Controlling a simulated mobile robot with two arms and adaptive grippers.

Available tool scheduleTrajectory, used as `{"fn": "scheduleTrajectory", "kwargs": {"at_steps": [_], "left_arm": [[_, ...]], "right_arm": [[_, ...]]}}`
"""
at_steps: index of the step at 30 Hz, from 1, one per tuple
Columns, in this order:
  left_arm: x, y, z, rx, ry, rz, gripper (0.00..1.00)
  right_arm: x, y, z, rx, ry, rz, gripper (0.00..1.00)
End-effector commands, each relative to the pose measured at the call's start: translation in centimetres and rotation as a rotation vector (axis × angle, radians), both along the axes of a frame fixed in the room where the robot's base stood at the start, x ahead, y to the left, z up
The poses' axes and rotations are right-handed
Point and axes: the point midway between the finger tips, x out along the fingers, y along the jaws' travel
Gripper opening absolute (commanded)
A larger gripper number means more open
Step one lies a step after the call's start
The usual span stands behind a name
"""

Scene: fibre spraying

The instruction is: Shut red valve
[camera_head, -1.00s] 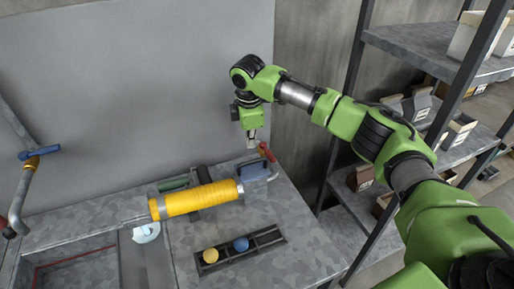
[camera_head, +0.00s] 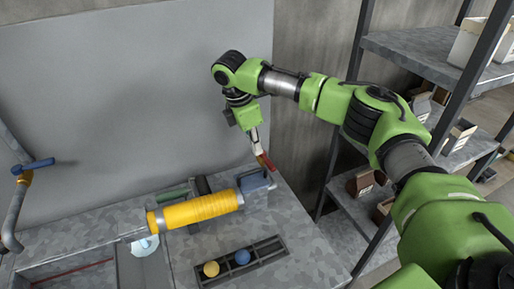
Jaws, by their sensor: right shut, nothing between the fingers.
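The red valve handle (camera_head: 265,161) is at the back right of the metal bench, by the blue-grey fitting (camera_head: 256,182) at the end of the yellow cylinder (camera_head: 198,209). My right gripper (camera_head: 257,150) points down from above and its fingertips are at the red handle. It is shut with nothing held between its fingers. I cannot tell whether the fingertips touch the handle. The handle slants, its lower end toward the right. My left gripper is not in view.
A slotted black tray (camera_head: 240,262) holds a yellow ball (camera_head: 211,269) and a blue ball (camera_head: 242,257). A pipe with a blue handle (camera_head: 38,164) is at the left. Shelves (camera_head: 420,48) with boxes stand at the right. A grey panel (camera_head: 120,90) rises behind the bench.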

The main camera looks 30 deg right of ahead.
Motion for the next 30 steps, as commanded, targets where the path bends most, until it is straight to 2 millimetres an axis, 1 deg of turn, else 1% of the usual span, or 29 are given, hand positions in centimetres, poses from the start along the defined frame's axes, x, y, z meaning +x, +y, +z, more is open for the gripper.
{"fn": "scheduleTrajectory", "kwargs": {"at_steps": [1,6,9,13,18,30], "left_arm": [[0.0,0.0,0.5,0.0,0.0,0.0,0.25],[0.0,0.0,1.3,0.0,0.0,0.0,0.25],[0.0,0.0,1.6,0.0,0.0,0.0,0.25],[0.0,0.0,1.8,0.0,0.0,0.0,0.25],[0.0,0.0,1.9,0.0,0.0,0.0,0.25],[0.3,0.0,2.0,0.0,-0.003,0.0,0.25]], "right_arm": [[-0.1,-0.3,-0.8,-0.002,0.004,-0.001,0.0],[-0.2,-1.1,-3.8,-0.002,0.004,-0.002,0.0],[-0.2,-1.5,-5.4,-0.001,0.003,-0.002,0.0],[-0.2,-1.7,-6.7,0.0,0.001,-0.001,0.0],[-0.2,-1.9,-7.5,0.0,0.0,0.0,0.0],[-0.1,-2.1,-7.4,0.0,0.0,0.005,0.0]]}}
